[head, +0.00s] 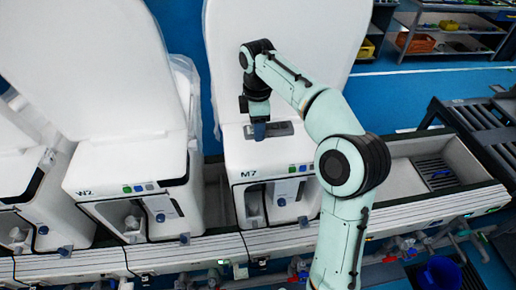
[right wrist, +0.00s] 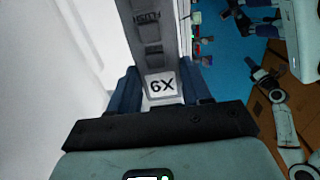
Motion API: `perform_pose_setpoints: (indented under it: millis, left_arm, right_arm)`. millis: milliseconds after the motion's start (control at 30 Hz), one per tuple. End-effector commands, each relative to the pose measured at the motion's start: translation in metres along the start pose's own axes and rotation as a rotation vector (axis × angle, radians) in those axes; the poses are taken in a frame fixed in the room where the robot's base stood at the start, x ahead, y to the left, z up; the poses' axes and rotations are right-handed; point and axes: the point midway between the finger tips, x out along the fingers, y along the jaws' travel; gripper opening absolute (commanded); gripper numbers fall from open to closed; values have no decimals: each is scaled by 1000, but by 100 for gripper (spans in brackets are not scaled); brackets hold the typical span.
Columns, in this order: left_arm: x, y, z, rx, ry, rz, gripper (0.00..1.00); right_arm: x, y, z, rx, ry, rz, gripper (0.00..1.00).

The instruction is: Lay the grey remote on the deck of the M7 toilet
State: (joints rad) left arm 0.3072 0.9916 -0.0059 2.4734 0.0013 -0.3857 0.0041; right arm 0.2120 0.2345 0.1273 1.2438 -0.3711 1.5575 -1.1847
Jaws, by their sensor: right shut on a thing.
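The M7 toilet (head: 288,152) stands in the middle of the head view, with its tall white lid raised behind its flat white deck. The grey remote (head: 281,129) is at the back of that deck, lying across it. My right gripper (head: 259,131) points down and is shut on the remote near its left end.
The W2 toilet (head: 125,170) stands to the left of M7 with its lid up. Shelves with coloured bins (head: 416,43) stand at the back right. The front of the M7 deck is clear.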

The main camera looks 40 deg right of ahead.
Motion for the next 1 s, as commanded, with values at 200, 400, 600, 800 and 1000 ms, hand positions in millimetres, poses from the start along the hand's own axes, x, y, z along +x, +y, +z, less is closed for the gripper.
perform_pose_setpoints:
  millis: [200,400,600,800,1000]
  left_arm:
    - [15,-11,16,-7,-19,-7,43]
    - [16,-12,18,-8,-22,-8,43]
    - [24,-17,25,-10,-29,-10,43]
    - [26,-18,26,-11,-31,-11,43]
    - [26,-18,26,-11,-31,-11,43]
  right_arm:
    - [50,-2,1,0,-3,-7,15]
    - [61,-1,0,-1,-2,-5,15]
    - [90,-2,1,0,-3,-7,15]
    - [98,-1,0,0,-1,-2,15]
    - [99,-1,0,0,-1,-2,15]
